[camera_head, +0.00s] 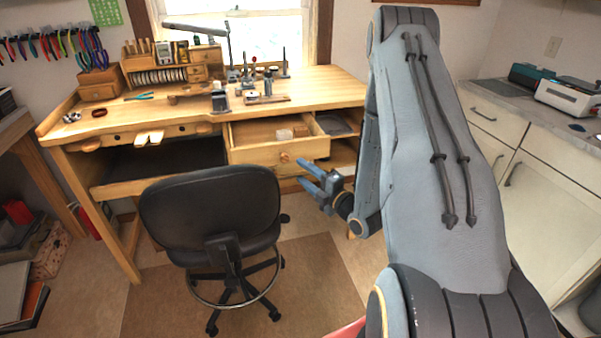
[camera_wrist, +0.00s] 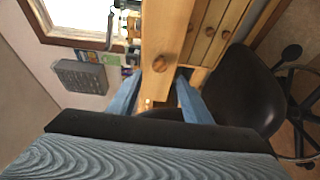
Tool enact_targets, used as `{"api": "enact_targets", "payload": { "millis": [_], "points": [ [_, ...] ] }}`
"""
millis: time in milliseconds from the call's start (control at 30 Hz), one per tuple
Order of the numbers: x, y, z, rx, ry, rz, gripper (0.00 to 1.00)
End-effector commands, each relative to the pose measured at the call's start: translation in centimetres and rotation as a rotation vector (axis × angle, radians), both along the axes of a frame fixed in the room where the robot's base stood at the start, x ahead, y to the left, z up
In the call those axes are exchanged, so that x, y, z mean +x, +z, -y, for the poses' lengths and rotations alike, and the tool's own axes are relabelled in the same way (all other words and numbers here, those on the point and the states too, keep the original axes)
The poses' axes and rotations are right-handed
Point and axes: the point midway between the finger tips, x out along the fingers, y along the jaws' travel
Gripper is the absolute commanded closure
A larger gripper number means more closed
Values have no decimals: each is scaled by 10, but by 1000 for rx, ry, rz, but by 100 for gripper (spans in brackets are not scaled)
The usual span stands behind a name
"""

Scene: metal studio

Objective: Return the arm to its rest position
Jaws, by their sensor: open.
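My arm (camera_head: 440,150) rises large and grey-blue on the right of the head view, bent at the top, with its forearm hanging down. My gripper (camera_head: 308,177) is at its lower end, with blue fingers spread apart and pointing left. It is in front of the workbench, just below and right of the open drawer (camera_head: 267,150). In the wrist view the two fingers of my gripper (camera_wrist: 157,95) stand apart with nothing held between them. The wooden drawer front with its round knob (camera_wrist: 160,64) shows beyond them, and I cannot tell how far off it is.
A black office chair (camera_head: 212,205) stands left of my gripper and also shows in the wrist view (camera_wrist: 245,90). The wooden workbench (camera_head: 330,88) carries tools and a small organizer (camera_head: 165,65). White cabinets (camera_head: 545,200) stand at the right. Floor around the chair is open.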

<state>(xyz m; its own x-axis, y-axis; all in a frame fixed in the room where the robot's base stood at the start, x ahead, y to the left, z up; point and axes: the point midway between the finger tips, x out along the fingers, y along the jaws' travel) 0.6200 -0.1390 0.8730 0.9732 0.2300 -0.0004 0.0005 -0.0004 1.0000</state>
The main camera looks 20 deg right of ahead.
Motion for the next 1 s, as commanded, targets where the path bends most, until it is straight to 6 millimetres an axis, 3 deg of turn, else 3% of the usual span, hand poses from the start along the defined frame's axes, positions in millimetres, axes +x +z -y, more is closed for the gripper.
{"api": "enact_targets", "payload": {
  "millis": [467, 733, 867, 1000],
  "points": [
    [3, 1, -2, 6, 1, -18, 55],
    [22, 8, -20, 166, -88, -364, 55],
    [14, 14, -29, 295, -204, -563, 55],
    [-11, 24, -41, 451, -368, -753, 55]
  ]
}}
